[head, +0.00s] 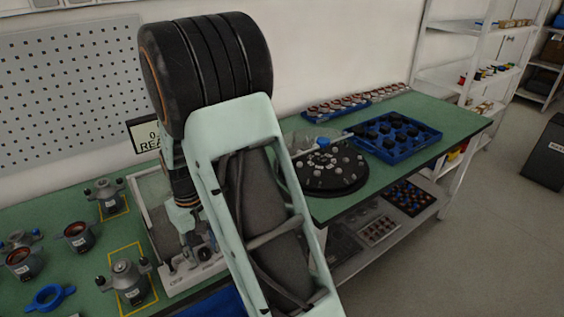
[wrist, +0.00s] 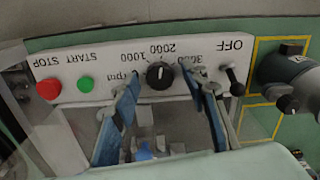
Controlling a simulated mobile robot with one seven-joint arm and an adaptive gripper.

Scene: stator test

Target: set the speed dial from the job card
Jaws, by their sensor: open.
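The speed dial (wrist: 160,75), a round black knob with a pale mark, sits on the white control panel (wrist: 62,68). The panel's lettering appears upside down in the wrist view: rpm, 1000, 2000, 3000 beside the dial. I cannot tell the exact setting. My gripper (wrist: 160,88) is open, its blue fingers on either side of the dial; I cannot tell if they touch it. In the head view my gripper (head: 193,243) points down at the panel (head: 190,280), and the dial is hidden there. I cannot make out a job card.
The panel carries a red STOP button (wrist: 48,89), a green START button (wrist: 86,84) and a black switch (wrist: 233,80) by OFF. Several motor parts, a black turntable (head: 330,178) and a blue tray (head: 405,150) occupy the bench.

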